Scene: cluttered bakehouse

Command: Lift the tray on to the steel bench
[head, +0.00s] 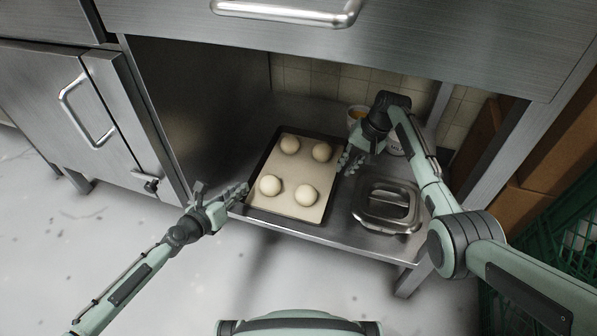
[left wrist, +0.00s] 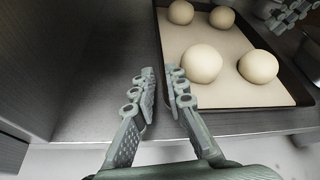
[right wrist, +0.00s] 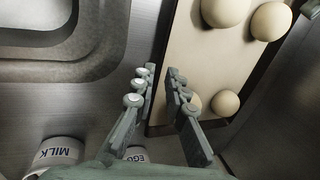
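The dark-rimmed tray (head: 259,165) lies flat on the low shelf under the steel bench (head: 400,50). It has a pale liner and several round dough balls (head: 305,195). My left gripper (head: 240,190) is at the tray's left side near the front corner. In the left wrist view its fingers (left wrist: 161,80) are apart, with the tray's left rim (left wrist: 158,35) running between their tips. My right gripper (head: 347,165) is at the tray's right side. In the right wrist view its fingers (right wrist: 161,78) are apart, with the right rim (right wrist: 166,45) between them. The bench top is not seen.
A lidded steel container (head: 385,222) stands right of the tray, close to my right arm. A milk pot (right wrist: 57,153) and an egg pot (head: 357,113) stand behind. A drawer handle (head: 285,12) is above. Cardboard boxes (head: 540,145) and a green crate (head: 560,240) are at right.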

